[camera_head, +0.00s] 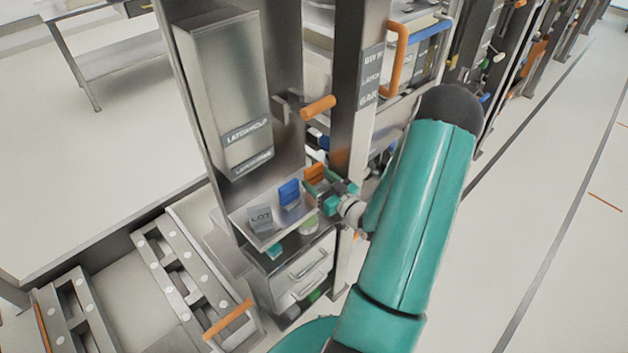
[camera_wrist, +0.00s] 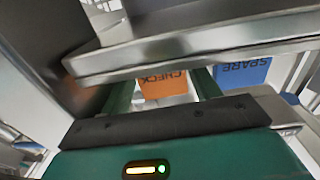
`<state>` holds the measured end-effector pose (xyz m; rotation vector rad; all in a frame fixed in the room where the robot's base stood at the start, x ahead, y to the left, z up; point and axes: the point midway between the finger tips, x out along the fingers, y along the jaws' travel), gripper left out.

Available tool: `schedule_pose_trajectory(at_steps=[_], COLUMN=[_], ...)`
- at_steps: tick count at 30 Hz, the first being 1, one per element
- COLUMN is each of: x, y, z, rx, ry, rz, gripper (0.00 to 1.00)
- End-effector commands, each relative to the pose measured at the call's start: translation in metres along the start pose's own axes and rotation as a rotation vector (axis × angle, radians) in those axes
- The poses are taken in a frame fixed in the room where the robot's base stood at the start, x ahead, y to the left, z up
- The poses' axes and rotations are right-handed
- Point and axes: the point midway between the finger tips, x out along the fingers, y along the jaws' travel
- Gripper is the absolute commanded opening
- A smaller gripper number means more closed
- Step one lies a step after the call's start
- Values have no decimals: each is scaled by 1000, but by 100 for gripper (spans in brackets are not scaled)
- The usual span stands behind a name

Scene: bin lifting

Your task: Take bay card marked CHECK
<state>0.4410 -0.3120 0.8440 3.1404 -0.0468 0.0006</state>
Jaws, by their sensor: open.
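The orange card marked CHECK (camera_wrist: 162,86) appears upside down in the wrist view, between the two green fingers of my gripper (camera_wrist: 164,82). The fingers are open; I cannot tell whether they touch the card. In the head view the orange card (camera_head: 315,172) stands at the right end of a small metal shelf (camera_head: 246,229), partly behind my gripper (camera_head: 320,188). A blue card (camera_head: 289,192) stands beside it; the wrist view shows the blue card marked SPARE (camera_wrist: 242,72).
A metal bar (camera_wrist: 190,48) crosses the wrist view close to the fingers. A metal box with latch labels (camera_head: 225,90) rises above the shelf. An orange-tipped handle (camera_head: 318,108) juts out above the cards. Drawers (camera_head: 300,275) sit below. Open floor (camera_head: 560,190) lies to the right.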

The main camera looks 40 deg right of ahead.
Motion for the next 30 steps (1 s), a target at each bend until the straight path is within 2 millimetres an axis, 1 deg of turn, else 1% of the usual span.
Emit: schedule_pose_trajectory(at_steps=[4,5,6,8,9,17,22,26,30], x=[0,0,-1,-1,-1,-1,-4,-5,-5], y=[0,0,0,0,0,0,0,0,0], z=[0,0,0,0,0,0,-6,-17,-35], rx=[1,1,1,1,1,0,0,-1,-3], ry=[0,0,0,0,0,0,0,1,2], rz=[0,0,0,0,0,0,0,0,-1], gripper=[62,56,48,36,32,32,32,32,32])
